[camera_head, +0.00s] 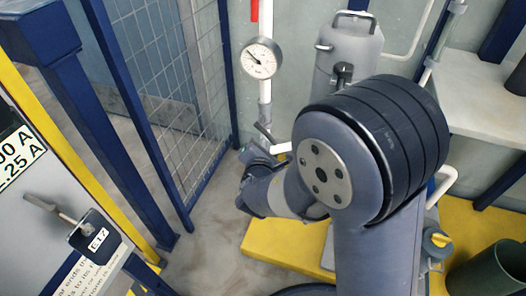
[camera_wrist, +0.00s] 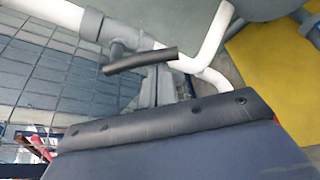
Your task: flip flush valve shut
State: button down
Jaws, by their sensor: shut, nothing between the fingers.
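The flush valve has a dark lever handle (camera_wrist: 140,61) on a grey valve body (camera_wrist: 118,35) in a white pipe. In the head view its lever (camera_head: 265,132) sits low on the pipe under the gauge, tilted to the pipe's line. My gripper (camera_wrist: 165,86) is shut and empty, its fingers just below the lever in the wrist view. I cannot tell whether they touch the lever. In the head view my gripper (camera_head: 258,155) is just below the lever, partly hidden by my wrist.
A round gauge (camera_head: 261,58) is on the pipe above. A grey tank (camera_head: 345,60) stands behind my arm. A mesh fence (camera_head: 165,70) is to the left. A panel with a switch (camera_head: 95,236) is at the lower left. A yellow platform (camera_head: 290,248) lies below.

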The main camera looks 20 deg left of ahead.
aim_at(271, 140)
jog(key=shift+d+r+n+h+p, duration=0.3)
jog(key=shift+n+p, duration=0.3)
jog(key=shift+p, duration=0.35)
jog(key=n+p, duration=0.1)
jog(key=r+n+h+p, duration=0.1)
jog(key=p, duration=0.1)
jog(key=shift+d+r+g+p, duration=0.15)
jog(key=shift+d+g+p, duration=0.15)
jog(key=shift+d+g, duration=0.1)
jog(key=shift+d+r+n+h+p, duration=0.25)
jog(key=shift+n+h+p, duration=0.45)
jog(key=shift+n+p, duration=0.25)
jog(key=shift+r, duration=0.2)
jog(key=shift+s, duration=0.1)
